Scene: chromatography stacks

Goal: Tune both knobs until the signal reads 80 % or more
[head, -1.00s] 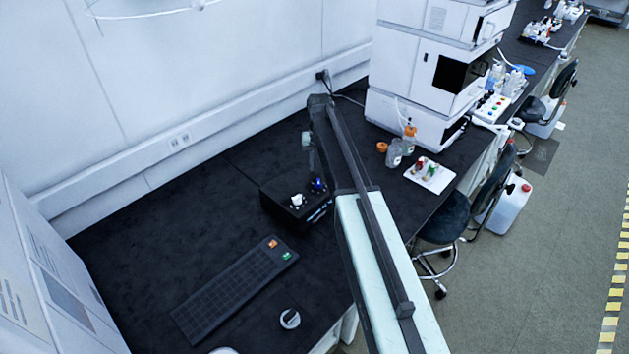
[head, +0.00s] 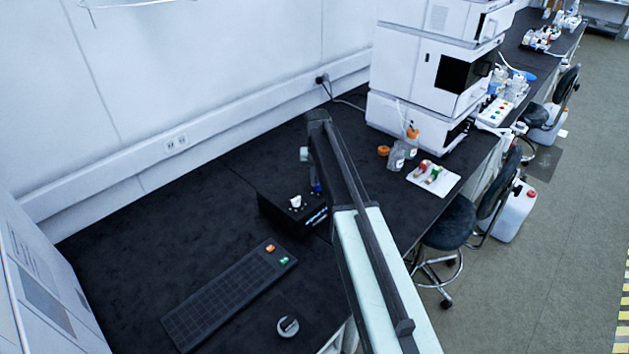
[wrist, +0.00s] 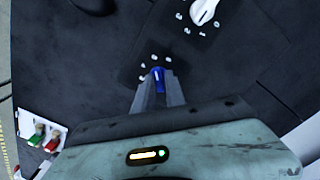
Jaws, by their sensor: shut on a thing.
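The black box (head: 287,214) stands on the dark bench and carries two knobs. The white knob (head: 296,201) is free, and it also shows at the top of the wrist view (wrist: 204,11). The blue knob (wrist: 158,73) sits between the fingertips of my gripper (wrist: 158,80), which is shut on it from above. In the head view my arm hides much of the blue knob (head: 317,188). Small pale marks ring both knobs. Small lit bluish writing (head: 316,218) shows on the box front, too small to read.
A dark keyboard (head: 225,300) with an orange and a green key lies left of the box. A round grey-white dial (head: 288,326) is near the front edge. Bottles (head: 397,155), a white tray (head: 447,186) and white instrument stacks (head: 420,70) stand to the right.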

